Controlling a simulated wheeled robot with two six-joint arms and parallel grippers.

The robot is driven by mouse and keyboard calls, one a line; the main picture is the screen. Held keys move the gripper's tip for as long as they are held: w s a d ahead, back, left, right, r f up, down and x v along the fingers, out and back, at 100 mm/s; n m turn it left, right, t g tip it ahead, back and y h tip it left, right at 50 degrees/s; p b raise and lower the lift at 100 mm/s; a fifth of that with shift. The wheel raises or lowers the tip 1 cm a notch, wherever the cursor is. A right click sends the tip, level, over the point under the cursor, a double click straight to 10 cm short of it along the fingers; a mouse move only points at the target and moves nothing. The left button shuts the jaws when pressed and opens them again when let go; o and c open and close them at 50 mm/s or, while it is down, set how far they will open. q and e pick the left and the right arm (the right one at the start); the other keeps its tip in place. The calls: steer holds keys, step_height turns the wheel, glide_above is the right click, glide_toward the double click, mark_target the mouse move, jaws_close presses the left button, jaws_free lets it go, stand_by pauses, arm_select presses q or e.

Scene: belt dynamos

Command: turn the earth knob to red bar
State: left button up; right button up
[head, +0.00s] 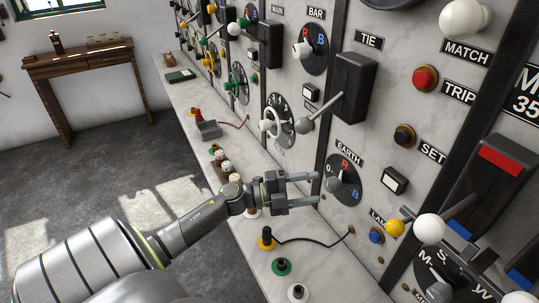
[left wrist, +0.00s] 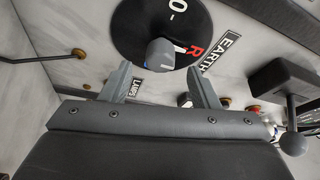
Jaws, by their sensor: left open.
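The earth dial (head: 347,191) is a black disc on the grey panel, marked 0 at the left, a red R at the top and a blue B at the right. Its grey knob (head: 333,184) stands out from the middle; I cannot tell which mark it points to. My left gripper (head: 316,188) is open, with its fingers close in front of the knob. In the left wrist view the knob (left wrist: 160,54) shows between and just beyond the two fingertips (left wrist: 160,70), with no clear contact. The EARTH label (left wrist: 222,48) is beside the dial. My right gripper is not in view.
A grey lever (head: 318,110) projects from a black box above the earth dial. A yellow-and-black plug (head: 266,239) with a black cable stands on the marble ledge (head: 215,170) below. A white ball handle (head: 429,229) juts out at the right.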

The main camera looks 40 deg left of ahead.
arm_select(q)
steer(key=b+v, duration=0.2)
steer(key=v, duration=0.9)
steer(key=shift+s+b, duration=0.2)
steer(key=shift+b, duration=0.1)
steer(key=shift+a, duration=0.15)
